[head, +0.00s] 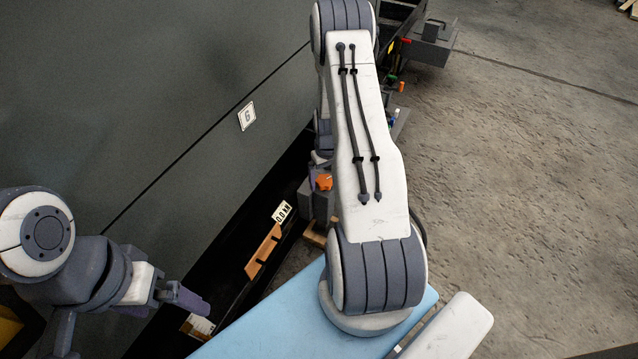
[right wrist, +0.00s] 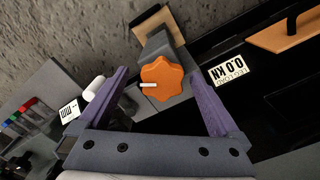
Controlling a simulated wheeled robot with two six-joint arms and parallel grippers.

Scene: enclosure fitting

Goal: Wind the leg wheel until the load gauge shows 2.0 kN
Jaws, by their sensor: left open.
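The orange lobed leg wheel (right wrist: 161,84) sits on a grey block, with a white mark pointing left in the right wrist view. It also shows partly behind my right arm in the head view (head: 323,181). My left gripper (head: 190,303) is open and empty at lower left, away from the wheel.
A large dark panel with a "6" label (head: 246,116) stands at left. A small mm display (right wrist: 70,110) and a grey holder with coloured items (right wrist: 22,122) are on the other side.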

